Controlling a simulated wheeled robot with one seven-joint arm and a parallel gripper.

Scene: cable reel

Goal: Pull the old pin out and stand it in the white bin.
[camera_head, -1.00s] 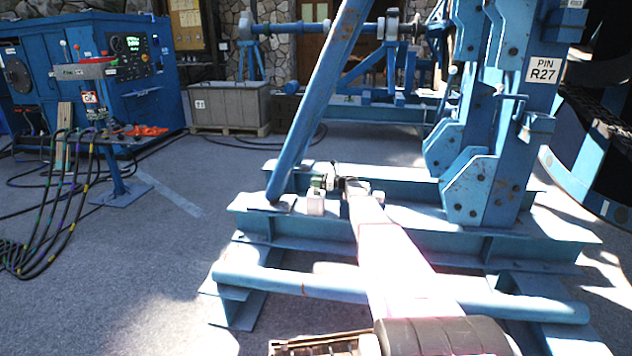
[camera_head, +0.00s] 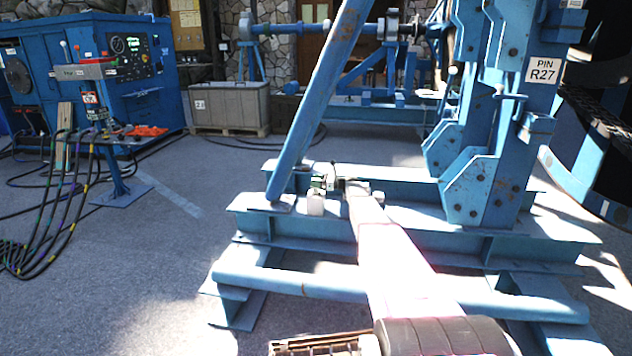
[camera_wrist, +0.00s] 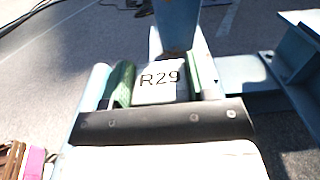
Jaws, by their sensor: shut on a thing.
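My gripper (camera_wrist: 160,84) is shut, its green pads on either side of a white piece lettered R29 (camera_wrist: 160,80). In the head view my gripper (camera_head: 320,184) is low beside the foot of a slanted blue post. A small white block (camera_head: 315,205) shows just below the pads there, and appears to be the same white piece. I cannot tell how far this piece runs into the frame behind it. I cannot clearly make out a white bin. A plate reading PIN R27 (camera_head: 542,70) is on the upright blue stand at the right.
The slanted blue post (camera_head: 318,100) and blue base beams (camera_head: 400,290) crowd my arm. A grey bin (camera_head: 230,106) stands on a pallet at the back. A blue control console (camera_head: 120,70) and hanging hoses are at the left. Open floor (camera_head: 150,270) lies at the left front.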

